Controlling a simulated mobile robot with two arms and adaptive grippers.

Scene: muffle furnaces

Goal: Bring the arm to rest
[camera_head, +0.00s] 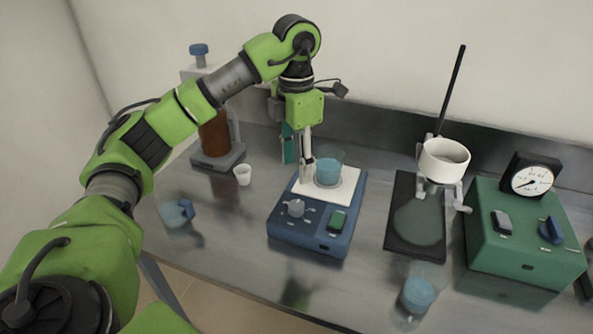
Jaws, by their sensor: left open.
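My green left arm comes in from the left, bends high and drops down over the bench. My left gripper (308,175) points downward at the left side of a beaker with blue liquid (328,170). The beaker stands on the white top of a blue hotplate (310,242). The gripper is open; whether its fingers touch the beaker is hard to tell. My right gripper is not in view.
A stand with a white bowl (444,160) and a green box with a dial gauge (525,240) stand to the right. A second beaker (418,295) is near the front edge.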

